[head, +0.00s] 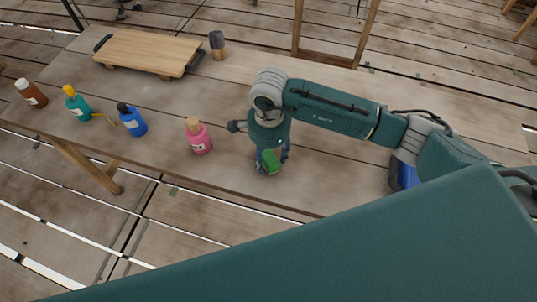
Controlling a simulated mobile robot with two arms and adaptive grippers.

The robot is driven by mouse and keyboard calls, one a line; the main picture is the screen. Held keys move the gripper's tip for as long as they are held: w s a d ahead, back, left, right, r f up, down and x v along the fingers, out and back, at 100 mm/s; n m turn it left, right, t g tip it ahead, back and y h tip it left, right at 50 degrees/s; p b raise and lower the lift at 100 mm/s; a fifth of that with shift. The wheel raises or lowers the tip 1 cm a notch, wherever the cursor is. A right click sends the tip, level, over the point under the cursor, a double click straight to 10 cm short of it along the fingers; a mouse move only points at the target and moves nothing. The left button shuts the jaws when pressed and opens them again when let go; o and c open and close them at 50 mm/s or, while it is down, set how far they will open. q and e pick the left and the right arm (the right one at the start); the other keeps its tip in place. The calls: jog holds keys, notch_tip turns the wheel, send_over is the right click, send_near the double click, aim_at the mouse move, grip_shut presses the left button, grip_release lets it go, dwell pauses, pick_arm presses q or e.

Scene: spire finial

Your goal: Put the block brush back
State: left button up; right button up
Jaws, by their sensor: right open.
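My right gripper (271,163) points down over the front part of the wooden table. A small green block (271,161), which may be the block brush, shows at its fingertips. The fingers stand apart on either side of it. I cannot tell whether they touch it, and no bristles can be made out. An upright piece with a dark top and a wooden lower part (217,46) stands at the back of the table, beside the wooden board. My left gripper is not in view.
The wooden board (150,50) with a dark handle lies at the back left. A brown bottle (31,93), teal bottle (77,104), blue bottle (132,120) and pink bottle (198,137) stand along the left front. A blue thing (404,174) is partly hidden by my right arm.

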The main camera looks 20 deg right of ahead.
aim_at(269, 156)
jog(key=shift+r+b, duration=0.4)
jog(key=shift+r, duration=0.1)
notch_tip(269, 156, up, 11)
jog(key=b, duration=0.3)
jog(key=shift+s, duration=0.15)
